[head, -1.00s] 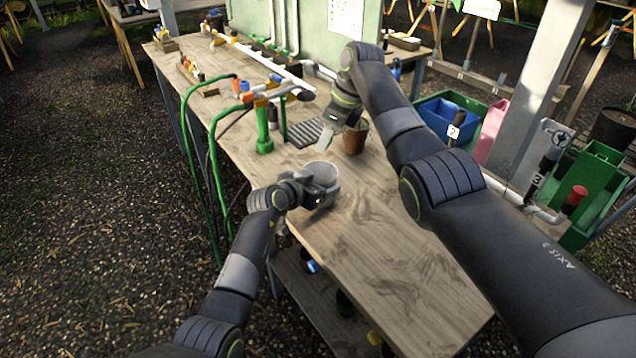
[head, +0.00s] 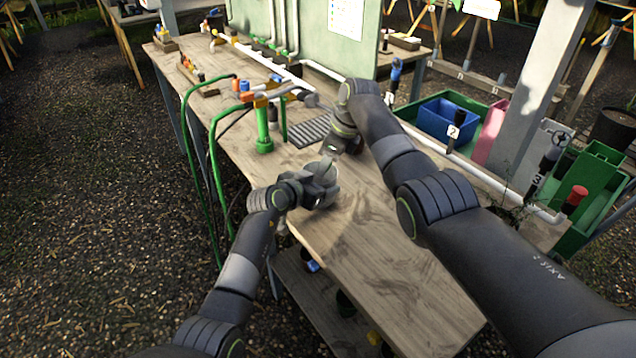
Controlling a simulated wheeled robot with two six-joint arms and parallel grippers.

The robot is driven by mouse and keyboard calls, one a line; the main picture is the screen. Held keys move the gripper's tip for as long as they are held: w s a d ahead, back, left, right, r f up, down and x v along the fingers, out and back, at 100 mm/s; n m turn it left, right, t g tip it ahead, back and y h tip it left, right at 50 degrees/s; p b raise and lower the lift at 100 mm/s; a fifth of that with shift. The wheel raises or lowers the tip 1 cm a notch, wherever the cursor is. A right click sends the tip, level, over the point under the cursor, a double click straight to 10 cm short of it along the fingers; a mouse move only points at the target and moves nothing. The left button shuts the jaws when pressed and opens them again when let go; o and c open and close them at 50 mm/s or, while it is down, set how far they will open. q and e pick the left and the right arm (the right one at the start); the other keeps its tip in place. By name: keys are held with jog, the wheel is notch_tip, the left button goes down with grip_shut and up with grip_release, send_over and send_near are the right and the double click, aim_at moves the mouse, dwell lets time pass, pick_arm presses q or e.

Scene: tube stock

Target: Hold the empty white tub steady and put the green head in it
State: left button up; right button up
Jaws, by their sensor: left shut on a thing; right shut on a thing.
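The white tub (head: 325,200) stands upright on the wooden bench, partly hidden by my grippers. My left gripper (head: 316,192) is shut on the tub from its left side. My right gripper (head: 324,172) reaches down from above, its tip over or in the tub's mouth; I cannot tell which. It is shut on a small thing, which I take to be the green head. That thing is hidden by the gripper and too small to make out.
The bench (head: 390,270) is clear in front of the tub. A green post with hoses (head: 264,132) stands behind left, and a dark ridged tray (head: 308,131) lies behind. Blue (head: 446,120) and green (head: 590,185) bins stand right of the bench.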

jog(key=shift+f, duration=0.35)
jog(key=o, duration=1.1)
jog(key=v, duration=1.2)
pick_arm(q)
jog(key=o, duration=1.1)
jog(key=shift+c, duration=0.2)
